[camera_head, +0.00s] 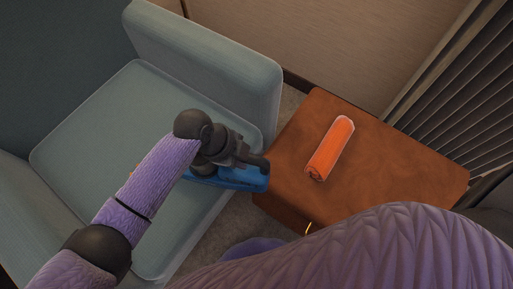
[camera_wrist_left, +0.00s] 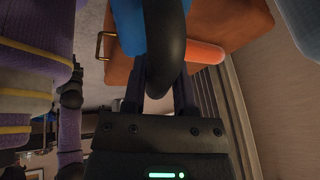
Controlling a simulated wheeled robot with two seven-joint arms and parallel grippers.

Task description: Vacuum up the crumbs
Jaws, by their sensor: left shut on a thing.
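My left gripper (camera_head: 240,160) comes in from the left over the front of the grey-blue armchair. It is shut on a blue and black hand vacuum (camera_head: 243,178), whose blue body lies below the gripper. In the left wrist view the vacuum's black handle (camera_wrist_left: 166,45) is between the fingers (camera_wrist_left: 160,85). The vacuum is between the armchair seat (camera_head: 110,120) and the brown side table (camera_head: 400,170). My right gripper is not in view.
An orange cylinder (camera_head: 330,148) with a pale end lies on the brown table; it also shows in the left wrist view (camera_wrist_left: 205,52). The chair's armrest (camera_head: 205,60) rises behind the seat. A slatted panel (camera_head: 470,90) stands at the right. The table around the cylinder is clear.

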